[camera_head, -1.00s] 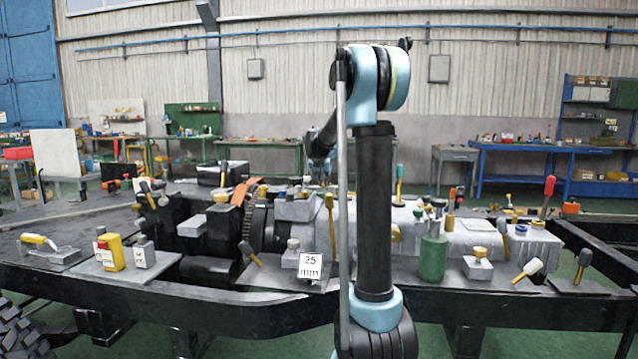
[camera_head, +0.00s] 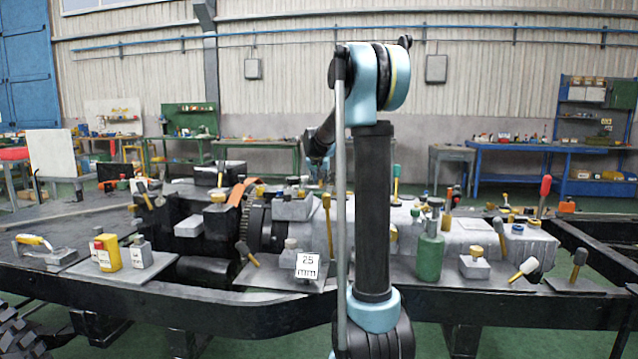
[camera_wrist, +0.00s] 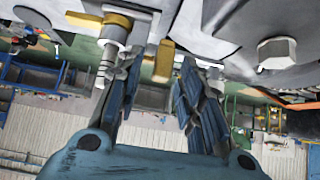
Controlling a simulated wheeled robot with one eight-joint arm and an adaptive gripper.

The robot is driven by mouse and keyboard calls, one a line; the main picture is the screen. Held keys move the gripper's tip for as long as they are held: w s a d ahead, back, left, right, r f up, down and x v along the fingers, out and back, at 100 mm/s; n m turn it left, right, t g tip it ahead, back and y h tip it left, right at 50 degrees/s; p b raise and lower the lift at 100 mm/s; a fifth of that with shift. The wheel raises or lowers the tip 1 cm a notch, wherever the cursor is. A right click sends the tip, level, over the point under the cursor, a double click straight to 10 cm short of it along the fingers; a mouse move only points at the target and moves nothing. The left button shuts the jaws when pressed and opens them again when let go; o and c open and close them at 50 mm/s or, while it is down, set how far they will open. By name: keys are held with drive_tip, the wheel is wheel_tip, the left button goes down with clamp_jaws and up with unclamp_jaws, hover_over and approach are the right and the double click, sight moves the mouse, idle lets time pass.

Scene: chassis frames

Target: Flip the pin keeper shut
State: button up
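In the wrist view my gripper (camera_wrist: 155,88) is open, with its two dark ribbed fingers apart and no object held. A yellow tab (camera_wrist: 163,62), possibly the pin keeper, shows in the gap between the fingertips, beyond them. Beside the left finger a metal pin (camera_wrist: 110,55) sticks out, with a brass collar (camera_wrist: 115,22) around it. I cannot tell for sure which part is the keeper, nor whether a finger touches the pin. In the head view my gripper is mostly hidden behind my arm column.
A grey block with a hexagonal boss (camera_wrist: 277,52) is right of the fingers. In the head view the chassis (camera_head: 215,312) carries several levers, a green bottle (camera_head: 429,255), a yellow bottle (camera_head: 107,252) and a 25 mm sign (camera_head: 307,265).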

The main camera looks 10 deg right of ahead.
drive_tip(key=v, duration=1)
drive_tip(key=shift+s+r, duration=0.2)
drive_tip(key=shift+r, duration=0.1)
drive_tip(key=shift+s+a, duration=0.1)
drive_tip(key=shift+n+g+y, duration=0.3)
drive_tip(key=shift+n, duration=0.2)
drive_tip(key=s+f, duration=0.1)
drive_tip(key=s, duration=0.2)
drive_tip(key=s+d+f, duration=0.1)
drive_tip(key=s, duration=0.3)
drive_tip(key=s+f, duration=0.1)
drive_tip(key=s, duration=0.2)
drive_tip(key=shift+s+d+f, duration=0.15)
drive_tip(key=shift+s+f, duration=0.2)
drive_tip(key=shift+s, duration=0.05)
drive_tip(key=s+f+n+g, duration=0.1)
drive_tip(key=s+f+g, duration=0.1)
drive_tip(key=s+f, duration=0.6)
drive_tip(key=s+f+g+y, duration=0.1)
drive_tip(key=s+f+g, duration=0.1)
drive_tip(key=s+f, duration=0.7)
drive_tip(key=s+f+n+g+y, duration=0.1)
drive_tip(key=s+f, duration=0.8)
drive_tip(key=s, duration=1.2)
drive_tip(key=shift+a+n+g, duration=0.3)
drive_tip(key=shift+a+g, duration=0.05)
drive_tip(key=shift+g, duration=0.05)
drive_tip(key=shift+f, duration=0.1)
